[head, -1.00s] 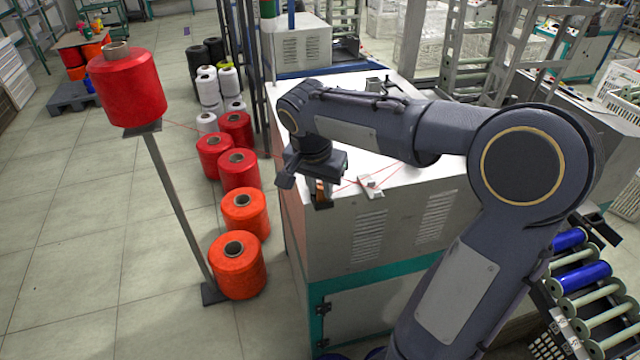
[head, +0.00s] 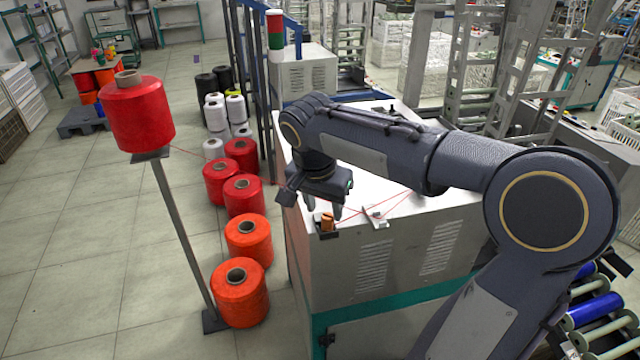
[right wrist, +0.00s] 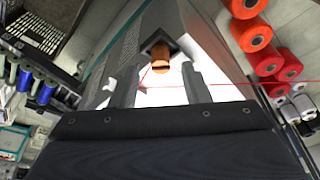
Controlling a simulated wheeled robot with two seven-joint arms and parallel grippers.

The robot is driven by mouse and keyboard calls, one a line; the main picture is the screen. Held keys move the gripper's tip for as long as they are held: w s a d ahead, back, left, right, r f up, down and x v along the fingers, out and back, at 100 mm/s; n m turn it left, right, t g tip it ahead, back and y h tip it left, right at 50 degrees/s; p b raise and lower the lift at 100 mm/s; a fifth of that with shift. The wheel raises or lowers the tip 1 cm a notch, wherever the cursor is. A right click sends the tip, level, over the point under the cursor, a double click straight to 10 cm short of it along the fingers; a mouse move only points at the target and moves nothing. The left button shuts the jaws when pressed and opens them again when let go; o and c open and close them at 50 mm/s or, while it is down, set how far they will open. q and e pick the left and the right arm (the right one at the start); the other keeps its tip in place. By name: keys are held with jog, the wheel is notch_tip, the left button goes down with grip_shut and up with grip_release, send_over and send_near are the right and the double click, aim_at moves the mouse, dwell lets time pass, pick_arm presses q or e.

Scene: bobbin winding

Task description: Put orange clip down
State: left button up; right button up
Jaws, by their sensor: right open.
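The orange clip (head: 327,221) sits at the near left corner of the white machine top (head: 400,187), in or on a small dark holder (head: 327,233). It also shows in the right wrist view (right wrist: 161,57), just beyond the fingertips. My right gripper (head: 323,209) is open and empty, its fingers pointing down just above the clip. In the right wrist view the gripper's two fingers (right wrist: 158,75) stand apart with the clip between and beyond them. My left gripper is in neither current view.
A red thread runs from the red cone (head: 137,112) on its stand across the machine top, past a small light-coloured fitting (head: 375,217). Red and orange cones (head: 240,290) stand on the floor left of the machine. A rack of blue bobbins (head: 590,311) is at the lower right.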

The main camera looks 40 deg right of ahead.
jog(key=v, duration=0.9)
jog(key=s+a+f+n+t+y, duration=0.2)
jog(key=s+a+f+n+y, duration=0.1)
jog(key=s+a+f+n, duration=0.2)
jog(key=s+a+f+n+t+y, duration=0.2)
jog(key=s+a+f+n, duration=0.3)
jog(key=s+f, duration=0.5)
jog(key=shift+s+a+f+n+y, duration=0.25)
jog(key=shift+s+a+n+y, duration=0.15)
jog(key=shift+s+n+y, duration=0.15)
jog(key=shift+t, duration=0.3)
